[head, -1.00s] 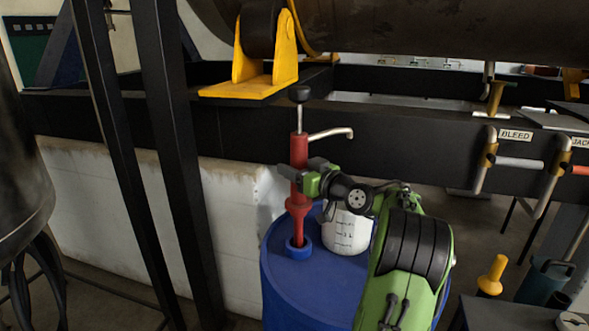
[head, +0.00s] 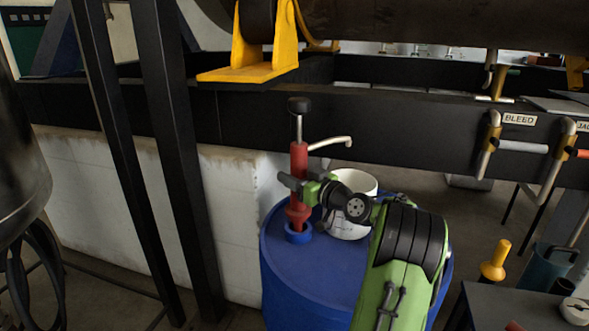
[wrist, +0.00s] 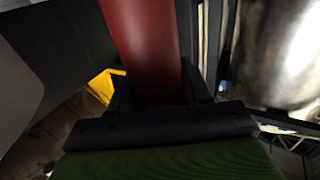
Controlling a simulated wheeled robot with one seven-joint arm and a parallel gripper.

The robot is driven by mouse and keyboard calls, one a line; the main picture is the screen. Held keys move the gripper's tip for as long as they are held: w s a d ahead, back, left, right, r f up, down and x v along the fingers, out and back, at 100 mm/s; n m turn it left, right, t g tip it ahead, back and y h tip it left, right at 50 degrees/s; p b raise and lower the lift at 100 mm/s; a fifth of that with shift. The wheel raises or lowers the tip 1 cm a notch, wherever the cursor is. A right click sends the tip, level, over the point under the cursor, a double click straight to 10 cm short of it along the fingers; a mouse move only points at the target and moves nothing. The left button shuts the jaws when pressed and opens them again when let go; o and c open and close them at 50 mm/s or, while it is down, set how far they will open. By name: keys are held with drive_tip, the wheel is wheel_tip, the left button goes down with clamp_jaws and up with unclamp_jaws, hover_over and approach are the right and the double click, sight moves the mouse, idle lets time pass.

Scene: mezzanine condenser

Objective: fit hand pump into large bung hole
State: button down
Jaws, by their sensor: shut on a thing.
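The hand pump (head: 299,160) is red, with a black knob on a metal rod and a pale curved spout at its top. My gripper (head: 296,186) is shut around the pump's red body, which also fills the middle of the wrist view (wrist: 143,50). The pump stands upright over the blue drum (head: 325,270). Its lower end is at the blue collar of the large bung hole (head: 298,237) on the drum top. The red flared part is just above the collar. How deep the lower end sits inside is hidden.
A white container (head: 352,190) stands on the drum close behind my gripper. A black beam (head: 400,135) and a yellow bracket (head: 250,72) are above and behind the pump. Black posts (head: 170,140) stand to the left. A yellow-handled item (head: 494,262) is at the right.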

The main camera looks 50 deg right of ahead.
drive_tip(key=shift+f, duration=2.2)
drive_tip(key=shift+c, duration=2.2)
unclamp_jaws()
drive_tip(key=shift+f, duration=0.1)
drive_tip(key=s, duration=1.5)
drive_tip(key=shift+s+a+p, duration=0.35)
drive_tip(key=shift+a+p, duration=0.05)
